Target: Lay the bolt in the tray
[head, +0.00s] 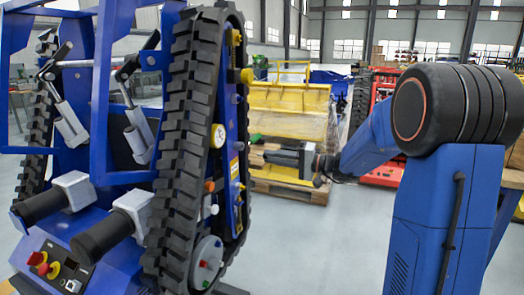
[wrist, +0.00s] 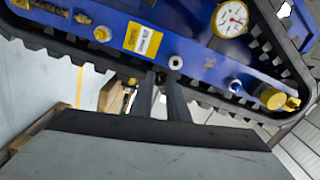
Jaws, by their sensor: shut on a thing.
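My gripper (head: 266,155) reaches left in the head view, its tips just right of the tracked carrier. In the wrist view my gripper (wrist: 160,78) has its two dark fingers close together, shut on a small dark thing, apparently the bolt (wrist: 160,77). The fingers hide most of it, and I cannot make out its shape. Beyond the fingertips is the carrier's blue side panel (wrist: 195,62), with a white-faced gauge and a pale round fitting near the tips. I cannot make out a tray in either view.
The tracked carrier's black track (head: 190,130) stands large at the left, with knobs and a gauge (head: 218,137) along its blue side. A yellow machine (head: 290,110) on a wooden pallet (head: 290,190) stands behind my gripper. The grey floor (head: 310,245) in front is clear.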

